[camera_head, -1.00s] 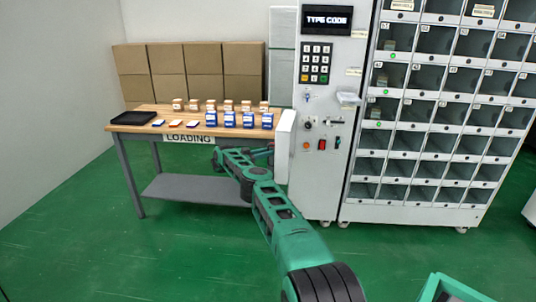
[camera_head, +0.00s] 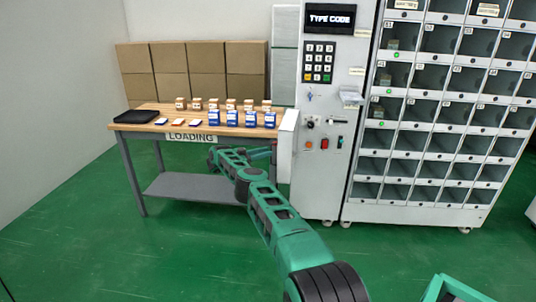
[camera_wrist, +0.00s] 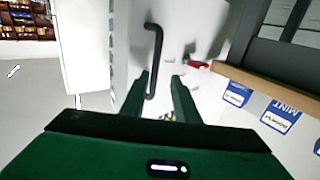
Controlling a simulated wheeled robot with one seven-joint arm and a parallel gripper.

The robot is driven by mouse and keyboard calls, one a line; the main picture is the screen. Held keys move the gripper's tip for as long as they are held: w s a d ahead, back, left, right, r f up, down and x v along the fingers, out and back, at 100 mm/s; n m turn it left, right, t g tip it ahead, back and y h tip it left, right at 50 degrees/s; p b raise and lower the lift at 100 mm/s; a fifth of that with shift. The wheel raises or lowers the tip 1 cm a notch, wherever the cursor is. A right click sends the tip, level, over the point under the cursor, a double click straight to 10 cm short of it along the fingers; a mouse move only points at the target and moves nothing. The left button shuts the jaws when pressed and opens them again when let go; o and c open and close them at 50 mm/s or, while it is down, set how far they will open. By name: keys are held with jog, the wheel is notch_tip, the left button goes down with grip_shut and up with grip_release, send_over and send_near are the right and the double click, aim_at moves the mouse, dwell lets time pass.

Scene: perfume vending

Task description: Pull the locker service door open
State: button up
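The locker service door shows in the wrist view as a white panel (camera_wrist: 185,28) with a black bar handle (camera_wrist: 157,55). In the head view a narrow white panel (camera_head: 287,146) stands out at the left side of the locker machine; it looks like this door seen nearly edge-on. I cannot tell whether it is ajar. My gripper (camera_wrist: 160,78) is open. The lower end of the handle shows between its two green fingers, closer to the left one. Contact cannot be told. In the head view my gripper is small and partly hidden beside the panel.
A wooden loading table (camera_head: 150,126) with blue and tan boxes and a black tray (camera_head: 137,116) stands close on the left. Brown cartons (camera_head: 190,72) are stacked behind. The keypad column (camera_head: 320,180) and locker cells (camera_head: 400,168) are on the right. The green floor in front is clear.

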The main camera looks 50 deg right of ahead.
jog(key=v, duration=0.8)
jog(key=shift+w+d, duration=0.15)
jog(key=shift+w, duration=0.1)
